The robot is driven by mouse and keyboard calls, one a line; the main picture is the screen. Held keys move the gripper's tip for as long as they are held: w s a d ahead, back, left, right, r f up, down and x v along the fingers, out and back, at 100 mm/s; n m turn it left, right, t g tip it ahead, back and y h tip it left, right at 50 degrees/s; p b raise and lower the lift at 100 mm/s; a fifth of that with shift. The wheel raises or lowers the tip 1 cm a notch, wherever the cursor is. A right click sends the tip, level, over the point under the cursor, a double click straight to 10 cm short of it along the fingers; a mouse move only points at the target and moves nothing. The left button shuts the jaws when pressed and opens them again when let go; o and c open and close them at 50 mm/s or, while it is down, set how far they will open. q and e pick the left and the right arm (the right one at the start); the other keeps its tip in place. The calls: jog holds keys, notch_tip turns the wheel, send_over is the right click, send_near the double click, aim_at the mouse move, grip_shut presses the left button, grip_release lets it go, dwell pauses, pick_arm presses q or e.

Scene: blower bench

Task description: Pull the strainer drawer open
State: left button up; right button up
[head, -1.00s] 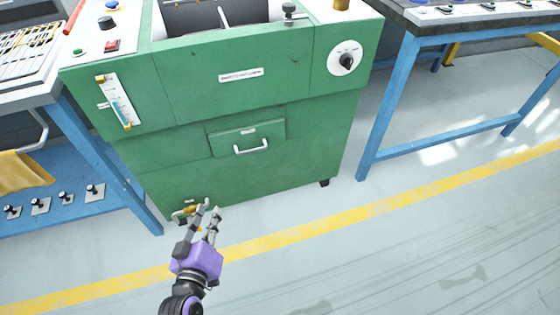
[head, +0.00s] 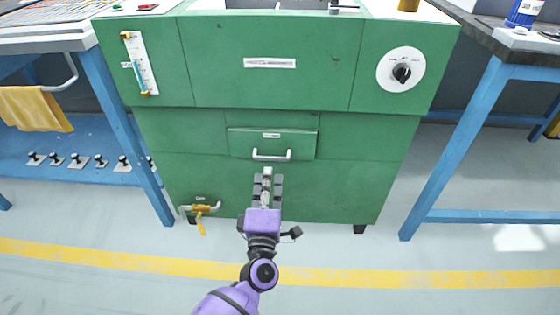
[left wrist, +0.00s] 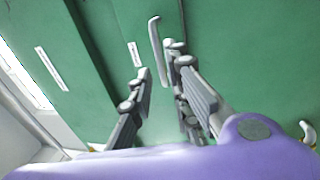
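The strainer drawer (head: 240,143) is a small green front panel, looking shut and flush in the green cabinet. Its silvery bar handle (head: 271,155) lies across its lower part. My left gripper (head: 267,176), with a purple body, is just below the handle in the head view and points at the cabinet. In the left wrist view its two grey fingers (left wrist: 160,62) are spread apart. The handle (left wrist: 155,42) shows there between and beyond the fingertips; I cannot tell whether they touch it. My right gripper is in neither view.
A brass valve with a yellow lever (head: 202,212) sticks out low on the cabinet's left. A dial (head: 401,69) and a flow gauge (head: 140,65) are above. Blue-legged benches (head: 455,150) stand either side. The floor in front is clear.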

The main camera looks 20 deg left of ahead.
aim_at(270, 159)
pick_arm(q)
jog(key=b+x, duration=0.1)
jog(key=x, duration=0.6)
jog(key=shift+b, duration=0.3)
grip_shut()
